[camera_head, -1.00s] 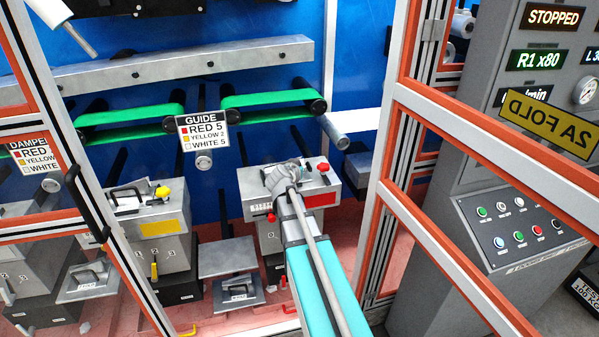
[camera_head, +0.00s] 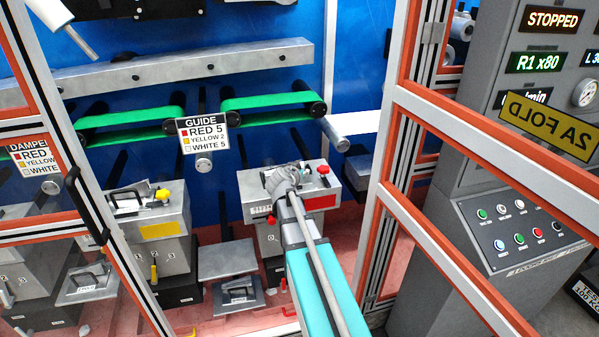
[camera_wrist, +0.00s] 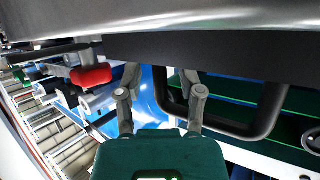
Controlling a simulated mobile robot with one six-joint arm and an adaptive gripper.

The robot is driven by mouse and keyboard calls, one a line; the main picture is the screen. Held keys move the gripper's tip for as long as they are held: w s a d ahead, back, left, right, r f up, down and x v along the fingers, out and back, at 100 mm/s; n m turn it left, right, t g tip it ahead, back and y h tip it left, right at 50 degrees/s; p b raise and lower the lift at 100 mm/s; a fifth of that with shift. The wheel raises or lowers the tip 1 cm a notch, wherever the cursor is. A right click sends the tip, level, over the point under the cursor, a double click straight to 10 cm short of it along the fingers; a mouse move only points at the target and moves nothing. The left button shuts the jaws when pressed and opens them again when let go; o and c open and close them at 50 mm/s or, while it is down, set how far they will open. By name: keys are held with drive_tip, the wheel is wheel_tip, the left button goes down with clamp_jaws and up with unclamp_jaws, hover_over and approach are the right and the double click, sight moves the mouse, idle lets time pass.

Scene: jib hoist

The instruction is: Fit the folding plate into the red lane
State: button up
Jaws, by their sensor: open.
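The red lane (camera_head: 320,201) is a grey box unit with a red label and a red knob on top. My gripper (camera_head: 283,176) is over the top of this unit and hides part of it. In the wrist view my gripper (camera_wrist: 160,88) is open, with a black handle (camera_wrist: 262,125) close by its right finger. The handle hangs under a dark plate edge (camera_wrist: 220,48); I cannot tell whether a finger touches it. A grey plate with a black handle (camera_head: 239,292) lies low in front of the lanes. Another handled plate (camera_head: 127,200) sits on the yellow lane's unit.
A yellow-labelled unit (camera_head: 162,231) stands left of the red one. Another handled plate (camera_head: 88,285) lies at far left. Green belts (camera_head: 262,103) and a guide sign (camera_head: 202,132) are behind. An orange-edged door frame (camera_head: 383,150) stands close on the right. A red knob (camera_wrist: 90,76) is near the left finger.

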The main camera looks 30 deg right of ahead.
drive_tip(key=shift+r, duration=0.15)
drive_tip(key=p+v, duration=0.4)
drive_tip(key=v, duration=0.8)
drive_tip(key=shift+p, duration=0.4)
drive_tip(key=s+a+f+n+g+y, duration=0.4)
drive_tip(key=s+a+f+n+y, duration=0.1)
drive_tip(key=a, duration=0.5)
drive_tip(key=s+a+f+n+g+y, duration=0.4)
drive_tip(key=s+a, duration=0.4)
drive_tip(key=a, duration=0.2)
wheel_tip(320, 180, down, 2)
drive_tip(key=shift+s+a+f+n+g+y, duration=0.2)
drive_tip(key=shift+s+a+n+g+y, duration=0.15)
drive_tip(key=shift+g+y, duration=0.25)
drive_tip(key=shift+w+d, duration=0.15)
drive_tip(key=shift+d, duration=0.05)
